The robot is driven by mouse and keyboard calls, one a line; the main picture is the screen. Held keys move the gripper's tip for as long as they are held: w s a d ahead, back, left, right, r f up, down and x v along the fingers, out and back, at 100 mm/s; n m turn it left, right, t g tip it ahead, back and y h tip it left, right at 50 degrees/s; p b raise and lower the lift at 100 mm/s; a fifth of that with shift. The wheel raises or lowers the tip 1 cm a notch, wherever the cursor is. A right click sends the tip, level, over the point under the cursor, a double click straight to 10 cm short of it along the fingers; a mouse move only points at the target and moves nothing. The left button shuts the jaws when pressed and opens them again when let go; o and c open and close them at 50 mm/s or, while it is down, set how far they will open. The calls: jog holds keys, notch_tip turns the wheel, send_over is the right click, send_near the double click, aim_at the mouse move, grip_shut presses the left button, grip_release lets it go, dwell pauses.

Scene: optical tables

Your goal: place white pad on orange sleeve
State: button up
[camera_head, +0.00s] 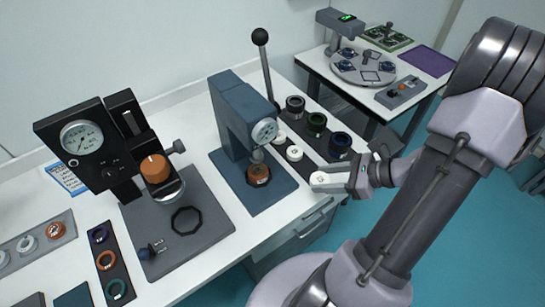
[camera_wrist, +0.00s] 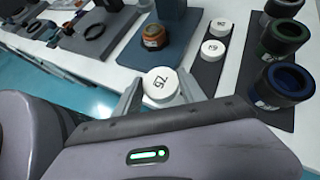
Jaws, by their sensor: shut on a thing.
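My gripper (camera_head: 322,182) is shut on a round white pad (camera_wrist: 160,85) with dark digits on its top. The pad also shows at the jaw tips in the head view (camera_head: 319,179), above the table's front edge. The orange sleeve (camera_head: 258,174) stands on the blue base of the lever press, below its ram. It also shows in the wrist view (camera_wrist: 154,37), beyond the held pad and slightly left. The pad and sleeve are apart, with my gripper to the right of the sleeve.
The blue press (camera_head: 236,118) rises over the sleeve. A black gauge stand (camera_head: 100,150) is at left. Open floor lies in front.

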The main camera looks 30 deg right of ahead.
aim_at(262, 170)
jog(key=w+a+b, duration=0.1)
jog(key=w+a, duration=0.2)
jog(key=w, duration=0.2)
jog(key=w+a+b, duration=0.2)
jog(key=w+a, duration=0.2)
jog(key=w, duration=0.1)
jog(key=w+a+b, duration=0.1)
jog(key=w+a, duration=0.3)
jog(key=shift+w+f, duration=0.1)
jog(key=shift+w, duration=0.3)
jog(key=shift+f+b, duration=0.65)
jog(key=shift+f, duration=0.05)
jog(key=shift+s+d, duration=0.1)
jog(key=shift+d, duration=0.15)
jog(key=shift+a, duration=0.1)
jog(key=o, duration=1.5)
jog(key=shift+f, duration=0.1)
jog(key=p+v, duration=0.4)
jog(key=v, duration=0.8)
jog(key=shift+p, duration=0.35)
